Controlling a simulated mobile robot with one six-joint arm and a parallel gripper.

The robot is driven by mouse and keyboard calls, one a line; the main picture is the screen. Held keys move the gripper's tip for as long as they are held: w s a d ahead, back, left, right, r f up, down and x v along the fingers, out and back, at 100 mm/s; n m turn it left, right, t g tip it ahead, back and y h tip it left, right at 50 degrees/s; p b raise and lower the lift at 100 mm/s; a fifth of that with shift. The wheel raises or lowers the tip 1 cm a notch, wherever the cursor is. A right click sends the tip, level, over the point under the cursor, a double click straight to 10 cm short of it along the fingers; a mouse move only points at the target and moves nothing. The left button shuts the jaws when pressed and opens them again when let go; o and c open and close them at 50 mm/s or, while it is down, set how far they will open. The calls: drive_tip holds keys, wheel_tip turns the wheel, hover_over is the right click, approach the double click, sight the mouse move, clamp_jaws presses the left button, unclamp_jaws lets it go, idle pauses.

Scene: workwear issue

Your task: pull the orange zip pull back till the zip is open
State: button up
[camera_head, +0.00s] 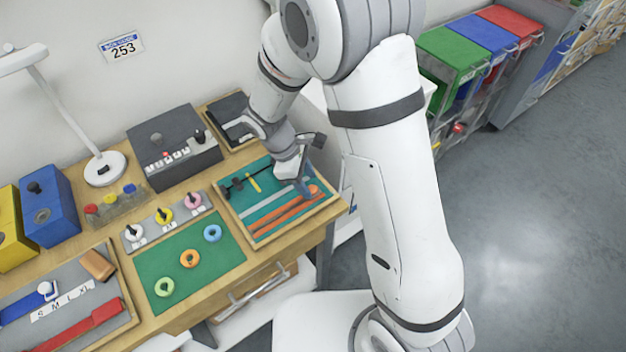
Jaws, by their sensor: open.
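A wood-rimmed tray (284,237) with a teal floor lies at the bench's right end. In it, a grey strip (262,216) and long orange strips (284,218) run side by side on a slant. A small rounded orange piece (314,190), which looks like the zip pull, sits at the upper right end of the strips. My gripper (304,184) is open and points down over that end, close to the orange piece. I cannot tell whether they touch. The gripper partly hides the tray's upper right, and the zip's teeth are too small to make out.
A yellow stick (253,182) and dark pieces lie at the tray's back. Left of it are a green mat (187,265) with coloured rings and a grey rack (166,222). A grey box (173,150) stands behind. Open floor (520,230) lies right of my arm.

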drive_tip(key=shift+x, duration=0.75)
clamp_jaws()
